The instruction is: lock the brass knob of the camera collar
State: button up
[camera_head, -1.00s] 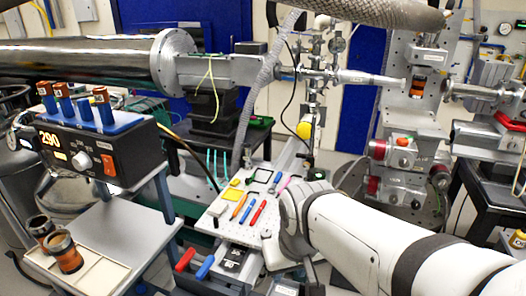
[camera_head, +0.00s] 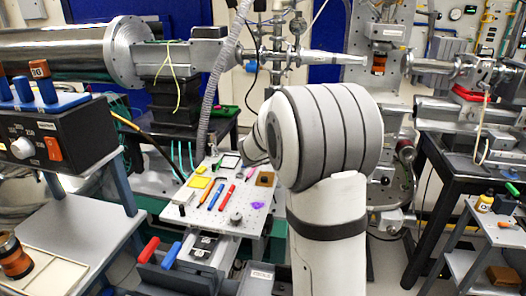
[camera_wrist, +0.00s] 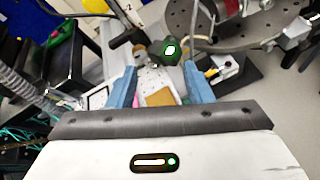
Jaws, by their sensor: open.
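My gripper (camera_wrist: 160,80) is open in the wrist view, its two blue fingers apart with nothing clearly held between them. Just beyond the fingertips is a dark rounded part with a bright green light (camera_wrist: 170,49). Beside it on the left is a small brownish part (camera_wrist: 140,52), which may be the brass knob; it is too small to be sure. A black cylinder (camera_wrist: 125,38) lies further left. I cannot tell the collar's outline or whether the knob is locked. In the head view my arm hides the gripper and this area.
A control box (camera_head: 65,140) stands at left. A small cart with a yellow bottle (camera_head: 485,201) is at right. A round metal plate (camera_wrist: 225,25) is near the gripper.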

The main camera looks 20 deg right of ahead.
jog(key=w+d+f+n, duration=0.2)
jog(key=w+f, duration=0.1)
jog(key=w, duration=0.2)
jog(key=w+d+f+n+t+y, duration=0.1)
jog(key=w+d+f+n, duration=0.1)
jog(key=w, duration=0.4)
jog(key=shift+w+f+n+t, duration=0.3)
jog(key=shift+f+n, duration=0.25)
jog(key=shift+n, duration=0.15)
jog(key=shift+s, duration=0.1)
jog(key=shift+c, duration=0.3)
jog(key=c, duration=0.9)
